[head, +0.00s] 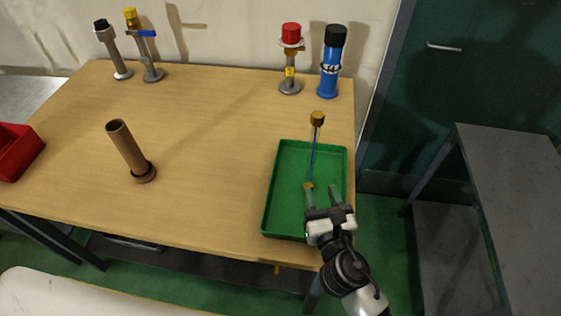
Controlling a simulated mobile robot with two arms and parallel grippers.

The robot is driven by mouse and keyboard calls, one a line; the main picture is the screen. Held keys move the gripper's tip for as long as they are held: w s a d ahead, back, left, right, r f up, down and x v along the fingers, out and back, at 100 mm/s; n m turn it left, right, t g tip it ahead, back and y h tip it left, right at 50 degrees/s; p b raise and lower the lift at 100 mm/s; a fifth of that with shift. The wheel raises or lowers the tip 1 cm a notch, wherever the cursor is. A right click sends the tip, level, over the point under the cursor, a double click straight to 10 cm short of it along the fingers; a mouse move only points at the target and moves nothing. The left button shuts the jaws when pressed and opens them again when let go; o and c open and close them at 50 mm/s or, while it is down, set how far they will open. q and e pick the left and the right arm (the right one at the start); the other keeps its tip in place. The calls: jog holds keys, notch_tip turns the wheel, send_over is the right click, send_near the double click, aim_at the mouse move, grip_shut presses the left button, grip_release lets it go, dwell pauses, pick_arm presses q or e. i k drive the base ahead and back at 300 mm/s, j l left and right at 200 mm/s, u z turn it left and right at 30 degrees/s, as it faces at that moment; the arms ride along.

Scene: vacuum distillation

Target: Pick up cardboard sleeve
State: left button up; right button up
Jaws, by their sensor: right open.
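The cardboard sleeve (129,148) is a brown, open-topped tube on the wooden table, left of the middle. It stands tilted, its upper end leaning left, with its lower end in a dark ring-shaped base. My right gripper (322,189) is open over the green tray (268,192), well to the right of the sleeve and apart from it. A thin blue rod (313,152) with a brass knob on top and a brass lower end shows over the tray. Its lower end appears close to my left-hand fingertip; I cannot tell whether they touch. My left gripper is out of view.
A red-capped stand (290,62) and a blue cylinder (330,70) stand at the back right. Black-capped (112,50) and yellow-capped (145,48) stands are at the back left. A red bin (18,150) is at the left edge. The table's middle is clear.

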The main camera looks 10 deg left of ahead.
aim_at(143, 171)
jog(key=u, duration=1.4)
jog(key=l+u, duration=0.45)
jog(key=k+l+u, duration=0.1)
jog(key=u, duration=0.35)
jog(key=l, duration=0.1)
